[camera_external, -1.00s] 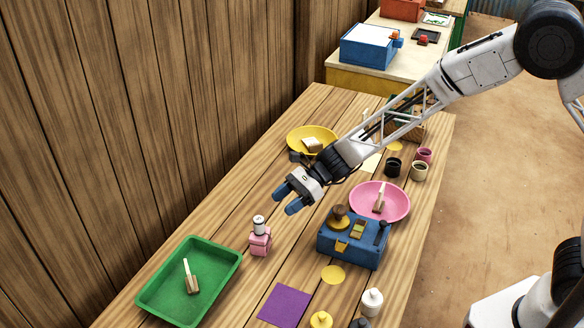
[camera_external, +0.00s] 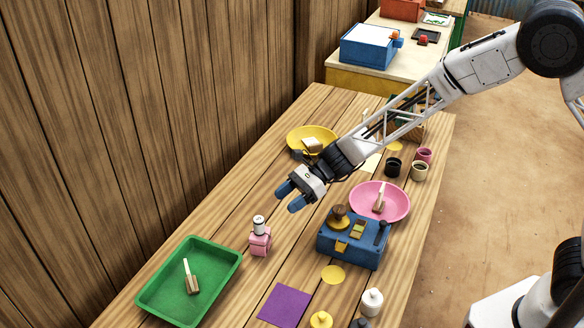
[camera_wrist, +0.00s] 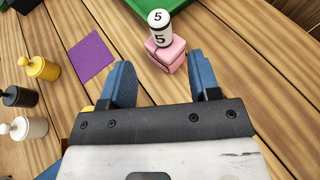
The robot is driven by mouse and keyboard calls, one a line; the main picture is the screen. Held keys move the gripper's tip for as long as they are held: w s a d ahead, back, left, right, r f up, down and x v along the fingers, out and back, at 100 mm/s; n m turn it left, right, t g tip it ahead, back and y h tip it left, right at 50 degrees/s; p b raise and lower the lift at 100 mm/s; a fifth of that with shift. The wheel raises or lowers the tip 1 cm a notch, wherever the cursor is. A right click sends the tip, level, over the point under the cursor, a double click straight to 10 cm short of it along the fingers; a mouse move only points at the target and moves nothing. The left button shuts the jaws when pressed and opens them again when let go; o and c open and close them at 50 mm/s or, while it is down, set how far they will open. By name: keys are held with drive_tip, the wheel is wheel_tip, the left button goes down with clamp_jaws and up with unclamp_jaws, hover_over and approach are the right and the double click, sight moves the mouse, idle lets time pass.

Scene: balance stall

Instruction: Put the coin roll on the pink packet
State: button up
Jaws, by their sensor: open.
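The coin roll (camera_external: 259,223) is a white cylinder with a dark band and the number 5, as the wrist view (camera_wrist: 159,28) shows. It stands upright on top of the pink packet (camera_external: 260,242), which lies on the wooden table. The pink packet also shows in the wrist view (camera_wrist: 167,56). My gripper (camera_external: 290,196) hangs above the table, up and to the right of the packet in the outside view. Its blue fingers are apart with nothing between them. In the wrist view, the packet and roll are beyond the fingertips (camera_wrist: 160,75), clear of them.
A green tray (camera_external: 228,268) holding a wooden-handled object is left of the packet. A blue box (camera_external: 335,250), pink plate (camera_external: 402,210) and yellow dish (camera_external: 293,142) stand near my gripper. A purple square (camera_external: 285,305) lies in front. Bare table surrounds the packet.

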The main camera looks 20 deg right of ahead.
drive_tip(key=s+d+r+n+t+h, duration=0.1)
drive_tip(key=s+d+r+n+h, duration=0.3)
drive_tip(key=d, duration=0.7)
drive_tip(key=w+d+r+n+y, duration=0.1)
drive_tip(key=d+r+n, duration=0.1)
drive_tip(key=d+r, duration=0.65)
drive_tip(key=s+d+r+n+t+h, duration=0.1)
drive_tip(key=s+d+r+n+h, duration=0.15)
drive_tip(key=d, duration=1.05)
drive_tip(key=s+d+r+n+t+h, duration=0.1)
drive_tip(key=s+d+n+h, duration=0.1)
drive_tip(key=s+d, duration=0.3)
drive_tip(key=s+d+r+n+t+h, duration=0.1)
drive_tip(key=s+d, duration=0.5)
drive_tip(key=d, duration=0.8)
drive_tip(key=s+d+r+n+t+h, duration=0.1)
drive_tip(key=s+d+r+n+h, duration=0.1)
drive_tip(key=d, duration=0.7)
drive_tip(key=s+n+h, duration=0.1)
drive_tip(key=s+h, duration=0.1)
drive_tip(key=s, duration=0.1)
drive_tip(key=shift+s+d+n+t+h, duration=0.3)
drive_tip(key=shift+s+d+n+h, duration=0.05)
